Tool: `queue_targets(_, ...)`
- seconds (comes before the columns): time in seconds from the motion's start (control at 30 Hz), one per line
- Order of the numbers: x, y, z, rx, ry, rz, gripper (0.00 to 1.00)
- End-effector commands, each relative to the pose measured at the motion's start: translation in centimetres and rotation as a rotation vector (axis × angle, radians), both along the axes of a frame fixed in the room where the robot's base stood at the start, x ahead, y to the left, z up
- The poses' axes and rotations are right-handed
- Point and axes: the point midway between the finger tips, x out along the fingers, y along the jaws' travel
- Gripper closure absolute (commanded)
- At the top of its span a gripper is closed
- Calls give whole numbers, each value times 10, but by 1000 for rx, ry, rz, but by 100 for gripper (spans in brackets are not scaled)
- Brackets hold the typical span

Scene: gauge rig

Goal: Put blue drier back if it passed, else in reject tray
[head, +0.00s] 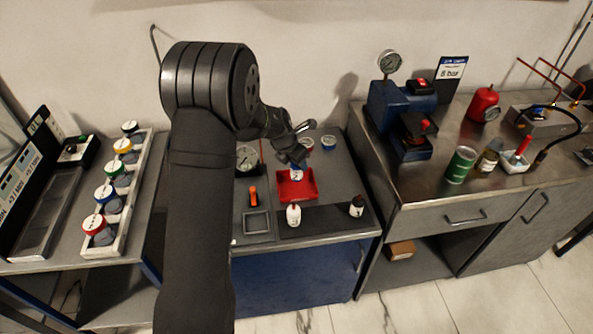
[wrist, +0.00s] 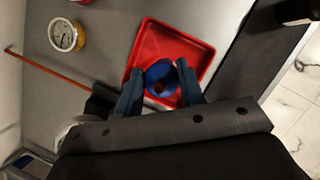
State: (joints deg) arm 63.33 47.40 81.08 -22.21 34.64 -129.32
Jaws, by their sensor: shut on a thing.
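My gripper (head: 296,164) is shut on the blue drier (head: 297,174), holding it over the red tray (head: 306,192) on the middle bench. In the wrist view the blue drier (wrist: 160,80) shows between the two fingertips (wrist: 160,90), with the red tray (wrist: 196,50) behind it. I cannot tell whether the drier touches the tray floor. A rack (head: 133,190) at left holds several driers with red, blue, green, yellow and dark caps.
A gauge (head: 246,157) with an orange-handled part (head: 253,196) stands left of the tray. A blue machine with a gauge (head: 389,64) and an "8 bar" sign (head: 451,70) are on the right bench.

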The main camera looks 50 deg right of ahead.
Motion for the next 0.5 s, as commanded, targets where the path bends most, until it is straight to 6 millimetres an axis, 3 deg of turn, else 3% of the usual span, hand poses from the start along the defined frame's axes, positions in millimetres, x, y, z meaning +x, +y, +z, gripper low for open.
queue_targets(0.3, 1, 1, -37, 3, 0, 2, 97)
queue_targets(0.5, 1, 0, -40, 0, -1, 2, 97)
